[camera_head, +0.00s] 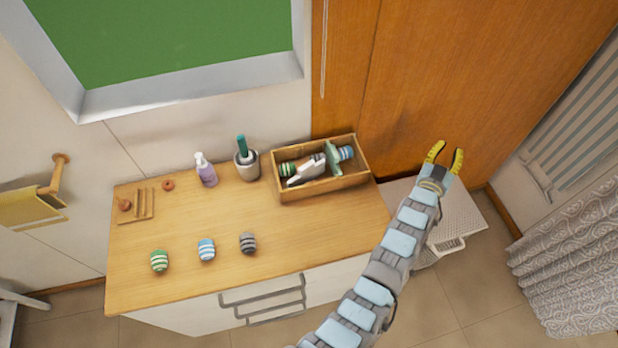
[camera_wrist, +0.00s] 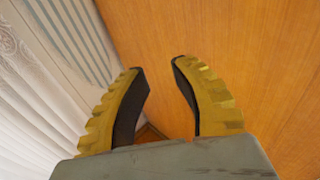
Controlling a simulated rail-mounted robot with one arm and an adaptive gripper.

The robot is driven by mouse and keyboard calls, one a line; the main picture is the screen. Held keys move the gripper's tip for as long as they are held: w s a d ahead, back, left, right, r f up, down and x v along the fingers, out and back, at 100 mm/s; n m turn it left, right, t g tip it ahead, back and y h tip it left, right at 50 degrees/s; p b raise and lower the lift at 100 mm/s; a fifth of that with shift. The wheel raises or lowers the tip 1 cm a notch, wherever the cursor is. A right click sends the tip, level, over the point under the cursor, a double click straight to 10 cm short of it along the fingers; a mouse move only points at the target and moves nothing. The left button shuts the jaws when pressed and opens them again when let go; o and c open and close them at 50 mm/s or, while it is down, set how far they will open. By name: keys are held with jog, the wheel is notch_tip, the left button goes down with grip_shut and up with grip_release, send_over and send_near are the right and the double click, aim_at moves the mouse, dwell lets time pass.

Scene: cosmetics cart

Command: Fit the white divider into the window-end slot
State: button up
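An open wooden box (camera_head: 335,184) stands at the back right of the cart's wooden top. The white divider (camera_head: 307,171) is in the box's left part and looks tilted, lying slantwise. A pale green divider (camera_head: 333,159) stands farther right in the box. The slots themselves are too small to make out. My gripper (camera_head: 444,158) is off to the right of the box, beyond the cart top, in front of the wooden panel. Its yellow fingers are apart with nothing between them; in the wrist view the gripper (camera_wrist: 160,95) shows only the panel and floor between the fingers.
Striped jars lie inside the box, and green (camera_head: 159,260), blue (camera_head: 206,249) and grey (camera_head: 247,242) ones stand at the front. A purple pump bottle (camera_head: 206,173) and a grey cup (camera_head: 247,168) are left of the box. The green window (camera_head: 165,40) is upper left.

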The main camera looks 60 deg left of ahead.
jog(key=w+a+f+m+g+h+b, duration=0.1)
jog(key=a+g, duration=0.1)
jog(key=a, duration=0.4)
jog(key=w+a+f+g+h+b, duration=0.1)
jog(key=a+g+h+b, duration=0.1)
jog(key=a, duration=0.4)
jog(key=m+g+h+b, duration=0.3)
jog(key=g+h+b, duration=0.35)
jog(key=g, duration=0.65)
send_over(307, 172)
jog(key=a+p, duration=0.1)
notch_tip(307, 172, down, 10)
jog(key=shift+f+p, duration=0.2)
jog(key=shift+p, duration=0.3)
jog(key=shift+w+f+p, duration=0.15)
jog(key=shift+f+p, duration=0.2)
jog(key=shift+f, duration=2.75)
jog(key=shift+c, duration=0.2)
